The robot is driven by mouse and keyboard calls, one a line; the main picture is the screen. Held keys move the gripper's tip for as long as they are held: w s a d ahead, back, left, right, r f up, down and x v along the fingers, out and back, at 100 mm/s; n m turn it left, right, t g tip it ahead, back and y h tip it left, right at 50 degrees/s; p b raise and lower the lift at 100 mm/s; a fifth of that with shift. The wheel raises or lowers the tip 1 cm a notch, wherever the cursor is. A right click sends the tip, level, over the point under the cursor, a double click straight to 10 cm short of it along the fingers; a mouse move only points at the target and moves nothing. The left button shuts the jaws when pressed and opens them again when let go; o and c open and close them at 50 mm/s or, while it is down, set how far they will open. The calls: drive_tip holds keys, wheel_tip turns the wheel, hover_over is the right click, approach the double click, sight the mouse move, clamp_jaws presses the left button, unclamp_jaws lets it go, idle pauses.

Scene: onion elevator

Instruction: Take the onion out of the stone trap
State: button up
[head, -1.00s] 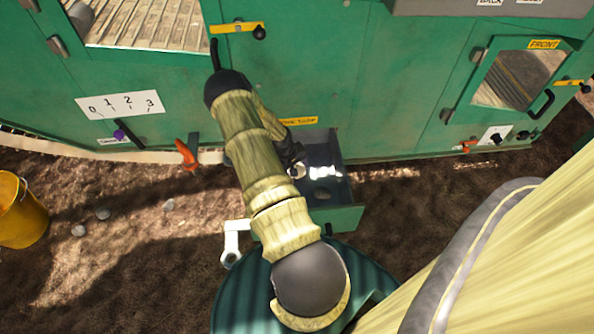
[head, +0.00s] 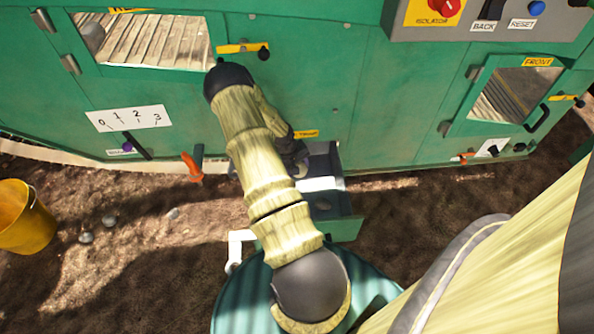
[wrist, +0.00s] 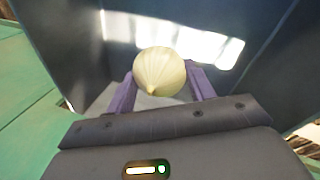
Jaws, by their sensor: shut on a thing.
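The onion (wrist: 160,72) is pale yellow and round, with its pointed end toward the wrist camera. My gripper (wrist: 160,82) has its two purple fingers closed on either side of it. The stone trap is an open dark metal drawer with a green front (head: 345,230), pulled out from the green machine; its dark walls (wrist: 65,45) surround the onion in the wrist view. In the head view my gripper (head: 300,168) is at the drawer's opening, and my arm hides part of the drawer. I cannot tell how far the onion is above the drawer floor.
The green machine wall (head: 390,110) stands behind the drawer. An orange lever (head: 192,167) and a lever with a 0–3 scale (head: 128,118) are to the left. A yellow bucket (head: 24,215) and several stones (head: 108,221) are on the soil at far left.

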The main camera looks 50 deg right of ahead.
wheel_tip(320, 180, up, 2)
drive_tip(key=shift+r+p, duration=0.25)
drive_tip(key=shift+p, duration=0.05)
idle(0.3)
